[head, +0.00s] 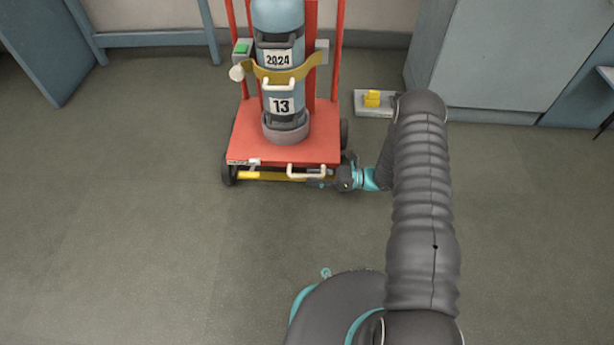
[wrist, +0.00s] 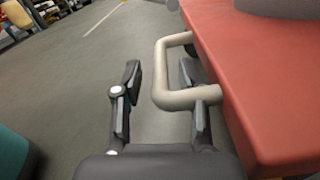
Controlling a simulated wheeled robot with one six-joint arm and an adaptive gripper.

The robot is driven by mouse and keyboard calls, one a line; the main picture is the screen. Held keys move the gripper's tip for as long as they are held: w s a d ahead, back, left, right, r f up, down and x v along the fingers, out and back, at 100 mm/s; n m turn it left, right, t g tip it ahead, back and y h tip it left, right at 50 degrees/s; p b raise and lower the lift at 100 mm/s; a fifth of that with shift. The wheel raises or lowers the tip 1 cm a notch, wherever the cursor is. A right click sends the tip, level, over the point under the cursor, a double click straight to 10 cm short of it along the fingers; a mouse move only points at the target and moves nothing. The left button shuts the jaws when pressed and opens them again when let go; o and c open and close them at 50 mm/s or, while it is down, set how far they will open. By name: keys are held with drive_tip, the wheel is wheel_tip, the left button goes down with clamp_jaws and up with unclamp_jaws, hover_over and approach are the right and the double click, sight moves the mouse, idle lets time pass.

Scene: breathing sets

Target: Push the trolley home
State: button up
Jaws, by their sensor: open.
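The red trolley (head: 245,142) stands on the floor at upper middle in the head view, carrying a blue-grey cylinder (head: 278,55) labelled 2024 and 13, with a yellow strap around it. A pale handle loop (head: 306,170) sticks out from the deck's near edge; it shows large in the wrist view (wrist: 160,75). My gripper (wrist: 160,76) is open at this handle. One finger shows outside the loop's outer bar, the other through the loop, partly hidden by the handle. In the head view my gripper (head: 322,180) is small beside the trolley's near right corner.
A grey floor plate with a yellow block (head: 372,99) lies right of the trolley. A grey cabinet (head: 515,55) stands at upper right, a blue-grey frame (head: 150,39) at upper left. The floor left of and before the trolley is clear.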

drive_tip(key=shift+a, duration=1.25)
clamp_jaws()
